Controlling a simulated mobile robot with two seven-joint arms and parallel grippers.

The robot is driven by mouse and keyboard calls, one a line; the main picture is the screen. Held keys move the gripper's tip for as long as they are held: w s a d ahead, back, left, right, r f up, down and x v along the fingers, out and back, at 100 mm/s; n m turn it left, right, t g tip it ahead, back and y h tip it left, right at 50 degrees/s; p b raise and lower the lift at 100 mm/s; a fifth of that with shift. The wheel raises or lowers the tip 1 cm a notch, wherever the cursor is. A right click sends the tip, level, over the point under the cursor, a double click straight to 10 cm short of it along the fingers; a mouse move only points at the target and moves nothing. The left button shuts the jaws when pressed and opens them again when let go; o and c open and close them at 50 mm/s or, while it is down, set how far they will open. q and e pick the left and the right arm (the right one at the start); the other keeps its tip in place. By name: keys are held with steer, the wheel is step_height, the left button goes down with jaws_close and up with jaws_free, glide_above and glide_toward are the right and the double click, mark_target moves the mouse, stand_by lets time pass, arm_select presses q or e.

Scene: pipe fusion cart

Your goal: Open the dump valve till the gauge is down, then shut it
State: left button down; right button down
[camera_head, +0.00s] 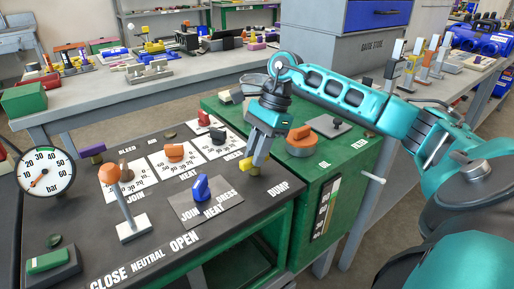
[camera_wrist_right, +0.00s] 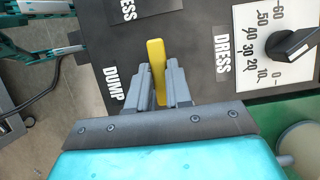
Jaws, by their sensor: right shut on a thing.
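The dump valve has a yellow handle (camera_head: 246,165) at the right end of the black panel, beside the DUMP label. My right gripper (camera_head: 257,163) comes down on it from above. In the right wrist view the yellow handle (camera_wrist_right: 156,68) stands between the two grey fingers (camera_wrist_right: 160,92), which are shut on it. The fingers hide part of the handle and its base. The round white gauge (camera_head: 45,172) is at the panel's left edge; its red needle points to the lower left, near the low end of the scale. My left gripper is out of view.
An orange-knobbed lever (camera_head: 122,200) stands upright on the panel's left. A blue knob (camera_head: 201,188) and several dial knobs lie left of the gripper. A green cabinet (camera_head: 340,165) with an orange round knob (camera_head: 300,142) stands to the right.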

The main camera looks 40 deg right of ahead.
stand_by(0.6)
steer(key=c, duration=1)
jaws_free()
steer(key=shift+c, duration=0.2)
steer(key=p+v, duration=0.2)
steer(key=v, duration=1.1)
steer(key=shift+p, duration=0.4)
steer(key=shift+w+a, duration=0.1)
steer(key=shift+w, duration=0.05)
